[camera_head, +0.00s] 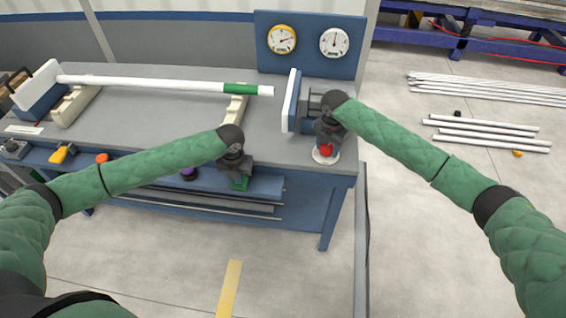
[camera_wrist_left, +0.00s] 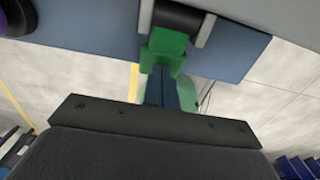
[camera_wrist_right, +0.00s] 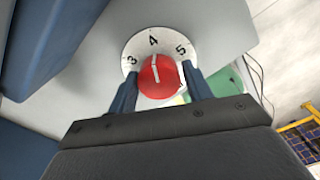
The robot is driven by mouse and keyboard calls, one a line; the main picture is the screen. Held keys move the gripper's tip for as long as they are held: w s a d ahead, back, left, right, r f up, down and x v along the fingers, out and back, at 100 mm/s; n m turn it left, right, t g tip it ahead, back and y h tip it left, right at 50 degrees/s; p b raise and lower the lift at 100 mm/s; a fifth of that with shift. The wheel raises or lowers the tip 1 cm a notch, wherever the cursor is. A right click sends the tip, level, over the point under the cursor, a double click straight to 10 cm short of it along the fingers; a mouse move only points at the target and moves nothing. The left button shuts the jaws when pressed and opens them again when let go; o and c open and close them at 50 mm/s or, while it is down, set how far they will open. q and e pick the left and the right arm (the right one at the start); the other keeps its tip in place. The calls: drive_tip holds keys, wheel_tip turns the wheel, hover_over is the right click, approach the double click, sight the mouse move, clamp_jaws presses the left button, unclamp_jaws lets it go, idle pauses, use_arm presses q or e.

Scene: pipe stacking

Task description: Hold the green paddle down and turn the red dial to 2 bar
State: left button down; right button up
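The green paddle (camera_head: 240,183) sticks out at the table's front edge; it also shows in the left wrist view (camera_wrist_left: 168,48). My left gripper (camera_head: 237,170) is over it, its fingers (camera_wrist_left: 165,85) close together at the paddle's outer end. The red dial (camera_head: 326,150) sits on a white scale plate; 3, 4 and 5 are readable in the right wrist view (camera_wrist_right: 160,77). The dial's white line points up near 4. The 2 mark is hidden. My right gripper (camera_head: 325,135) has its fingers apart, one on each side of the dial; contact is unclear.
Two gauges (camera_head: 282,39) (camera_head: 334,42) stand on a blue panel at the back. A white pipe (camera_head: 160,83) with a green band lies across supports on the table (camera_head: 150,120). A white plate fixture (camera_head: 291,101) stands just left of my right gripper. Loose pipes lie on the right floor.

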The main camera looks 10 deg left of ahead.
drive_tip(key=c, duration=0.5)
drive_tip(key=shift+o, duration=0.2)
drive_tip(key=shift+w+n, duration=0.1)
drive_tip(key=shift+n, duration=1.7)
drive_tip(key=shift+r, duration=0.1)
use_arm(q)
drive_tip(key=shift+a, duration=0.1)
use_arm(e)
drive_tip(key=shift+n, duration=0.8)
drive_tip(key=shift+d+n, duration=0.1)
drive_tip(key=shift+n, duration=0.8)
drive_tip(key=shift+r, duration=0.1)
